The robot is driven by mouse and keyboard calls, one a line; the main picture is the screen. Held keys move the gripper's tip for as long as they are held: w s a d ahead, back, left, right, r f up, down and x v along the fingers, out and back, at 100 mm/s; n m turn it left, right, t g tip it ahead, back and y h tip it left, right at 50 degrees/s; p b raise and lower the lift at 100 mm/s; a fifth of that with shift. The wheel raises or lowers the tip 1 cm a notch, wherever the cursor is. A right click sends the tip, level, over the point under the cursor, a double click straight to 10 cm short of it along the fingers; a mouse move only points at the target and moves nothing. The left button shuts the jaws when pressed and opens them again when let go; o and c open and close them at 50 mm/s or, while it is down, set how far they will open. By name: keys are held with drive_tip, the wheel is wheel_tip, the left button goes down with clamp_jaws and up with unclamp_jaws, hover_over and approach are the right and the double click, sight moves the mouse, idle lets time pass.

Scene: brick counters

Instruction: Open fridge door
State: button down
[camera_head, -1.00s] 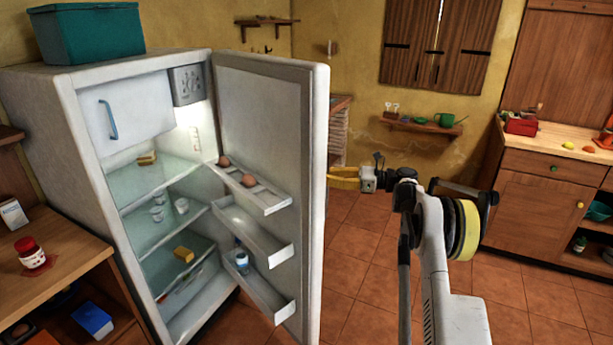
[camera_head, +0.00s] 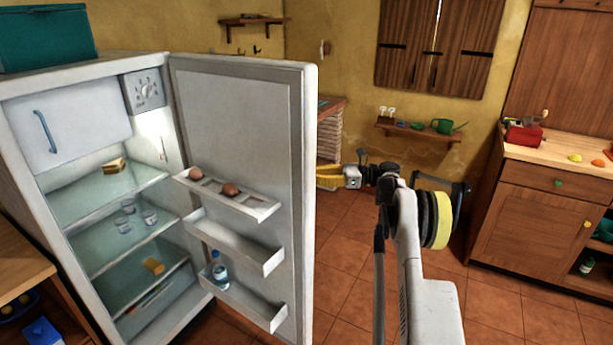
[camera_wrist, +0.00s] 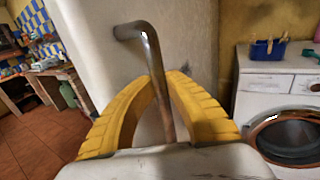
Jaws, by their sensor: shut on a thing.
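The fridge (camera_head: 20,112) stands at the left in the head view with its door (camera_head: 238,115) swung wide open. The door's inner side and its shelves, with eggs and a bottle, face me. My gripper (camera_head: 322,176) is at the door's outer side, and the door edge hides its fingertips there. In the wrist view the yellow fingers (camera_wrist: 160,100) are closed around the bent metal door handle (camera_wrist: 150,48). The white outer face of the door also shows in the wrist view (camera_wrist: 95,45).
Inside the fridge, glass shelves (camera_head: 115,185) hold cups and yellow food. A wooden counter (camera_head: 545,205) stands at the right. The tiled floor (camera_head: 345,290) between is clear. The wrist view shows a white front-loading washer (camera_wrist: 275,85) at the right.

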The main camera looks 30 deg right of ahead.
drive_tip(key=shift+s+d+f, duration=0.1)
drive_tip(key=shift+d, duration=0.15)
drive_tip(key=c, duration=1.4)
unclamp_jaws()
drive_tip(key=shift+s+d, duration=0.1)
drive_tip(key=v, duration=1.1)
drive_tip(key=shift+s+d, duration=0.25)
drive_tip(key=shift+d, duration=0.1)
